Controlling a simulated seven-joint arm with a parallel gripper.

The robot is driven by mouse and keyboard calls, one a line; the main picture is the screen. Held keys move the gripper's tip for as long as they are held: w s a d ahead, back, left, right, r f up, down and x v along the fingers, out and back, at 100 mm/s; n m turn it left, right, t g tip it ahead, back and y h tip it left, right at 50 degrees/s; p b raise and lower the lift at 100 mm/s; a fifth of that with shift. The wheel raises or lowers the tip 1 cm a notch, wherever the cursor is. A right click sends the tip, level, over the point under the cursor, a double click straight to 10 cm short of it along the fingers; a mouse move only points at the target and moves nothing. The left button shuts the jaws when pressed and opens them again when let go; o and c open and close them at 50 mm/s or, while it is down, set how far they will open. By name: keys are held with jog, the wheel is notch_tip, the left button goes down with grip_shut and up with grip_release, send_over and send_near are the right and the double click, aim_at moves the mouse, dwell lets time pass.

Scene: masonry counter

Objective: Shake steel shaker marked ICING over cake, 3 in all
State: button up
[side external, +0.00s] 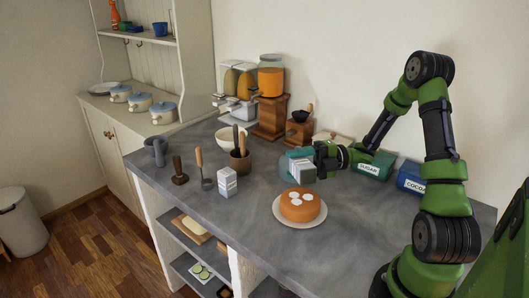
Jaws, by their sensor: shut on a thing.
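The round orange-brown cake (301,207) sits on a pale plate (300,224) near the counter's front edge, with several white patches on top. My gripper (310,165) is behind and above the cake, reaching in from the right. It is shut on a pale grey steel shaker (303,174), which looks tilted and is apart from the cake. Its marking cannot be read in this view. Another pale grey shaker (227,183) with a small label stands upright on the counter to the left; its lettering is too small to read.
A teal SUGAR box (373,165) and blue COCOA box (411,178) stand behind my arm. A brown utensil pot (240,161), white bowl (227,139) and wooden grinder (270,118) stand further back. The counter (257,214) left of the cake is clear.

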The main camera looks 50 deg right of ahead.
jog(key=n, duration=0.6)
jog(key=shift+r, duration=0.4)
jog(key=n, duration=0.5)
jog(key=shift+r, duration=0.3)
jog(key=n, duration=0.5)
jog(key=shift+r, duration=0.35)
jog(key=n, duration=0.4)
jog(key=shift+w+r, duration=0.1)
jog(key=shift+r, duration=0.15)
